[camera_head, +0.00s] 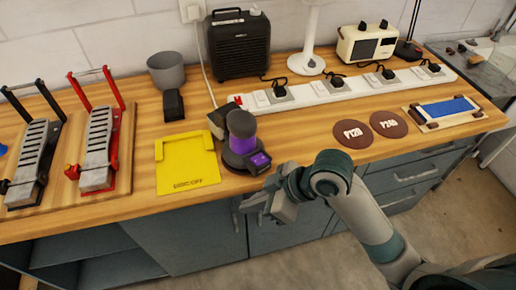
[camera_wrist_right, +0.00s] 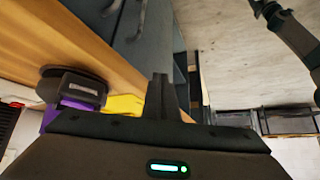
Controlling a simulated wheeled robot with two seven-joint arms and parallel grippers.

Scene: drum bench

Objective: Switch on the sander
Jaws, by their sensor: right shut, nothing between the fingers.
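The sander (camera_head: 240,146), with a dark top, a purple middle and a dark round base, stands on the bench near its front edge. A small dark box with a purple face (camera_head: 259,160) sits on its front right side. The sander also shows in the right wrist view (camera_wrist_right: 60,112), at the left. My right gripper (camera_head: 259,206) is shut and empty, just in front of the bench edge and below the sander, apart from it. Its shut fingers show in the right wrist view (camera_wrist_right: 160,98). My left gripper is not in view.
A yellow plate (camera_head: 188,163) lies left of the sander. A white power strip (camera_head: 345,90) with several plugs runs behind. Two brown discs, P120 (camera_head: 352,134) and P240 (camera_head: 388,125), lie to the right. A black heater (camera_head: 239,45) and a grey cup (camera_head: 166,70) stand at the back.

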